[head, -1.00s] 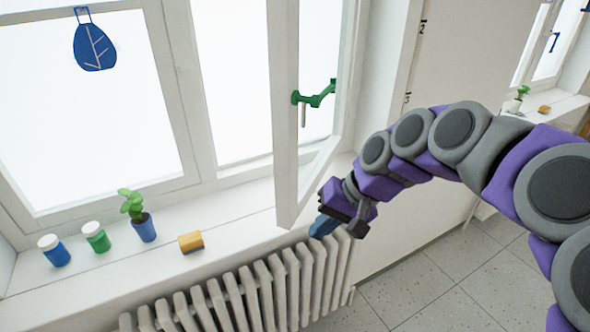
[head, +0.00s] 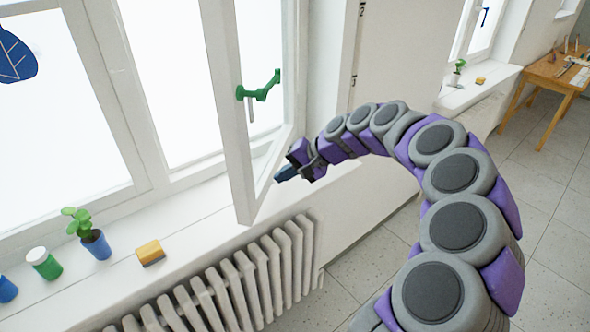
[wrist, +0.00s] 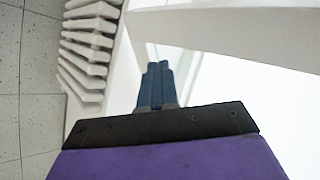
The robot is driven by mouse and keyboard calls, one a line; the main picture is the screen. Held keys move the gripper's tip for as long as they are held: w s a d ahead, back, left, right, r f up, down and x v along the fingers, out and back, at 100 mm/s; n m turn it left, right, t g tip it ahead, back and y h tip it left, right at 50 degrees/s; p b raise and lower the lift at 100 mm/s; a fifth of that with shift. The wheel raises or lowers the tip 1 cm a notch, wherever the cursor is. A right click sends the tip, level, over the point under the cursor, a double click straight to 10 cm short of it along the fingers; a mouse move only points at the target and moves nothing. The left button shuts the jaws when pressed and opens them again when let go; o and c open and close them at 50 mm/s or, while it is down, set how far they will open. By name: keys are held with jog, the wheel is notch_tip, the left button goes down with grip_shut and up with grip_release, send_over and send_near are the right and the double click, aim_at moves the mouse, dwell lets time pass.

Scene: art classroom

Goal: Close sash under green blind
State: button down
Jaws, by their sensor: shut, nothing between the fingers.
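The open window sash (head: 236,110) stands swung into the room, with a green handle (head: 258,86) on its frame. Its lower corner hangs over the white sill. In the wrist view a broad white frame (wrist: 225,30), seemingly the sash, crosses the upper right. My gripper (head: 279,176) is shut and empty, just right of the sash's lower part. Its blue fingers (wrist: 157,84) are closed together in the wrist view and point toward the white frame. I cannot tell whether they touch it. No green blind shows in these frames.
On the sill (head: 200,234) stand a potted plant (head: 96,244), a green jar (head: 44,263), a blue jar (head: 7,289) and a yellow block (head: 150,253). A radiator (head: 235,280) is below. Another window and a wooden table (head: 555,80) are farther right.

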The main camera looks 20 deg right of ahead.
aim_at(253, 182)
jog(key=shift+w+a+f+b, duration=0.2)
jog(key=shift+w+a+f, duration=0.1)
jog(key=shift+w+a, duration=0.4)
jog(key=shift+w+a+f+b, duration=0.15)
jog(key=shift+w+a+f, duration=0.2)
jog(key=shift+a, duration=0.55)
jog(key=shift+w+a+f+b, duration=0.25)
jog(key=shift+w+a, duration=0.3)
jog(key=shift+a, duration=0.25)
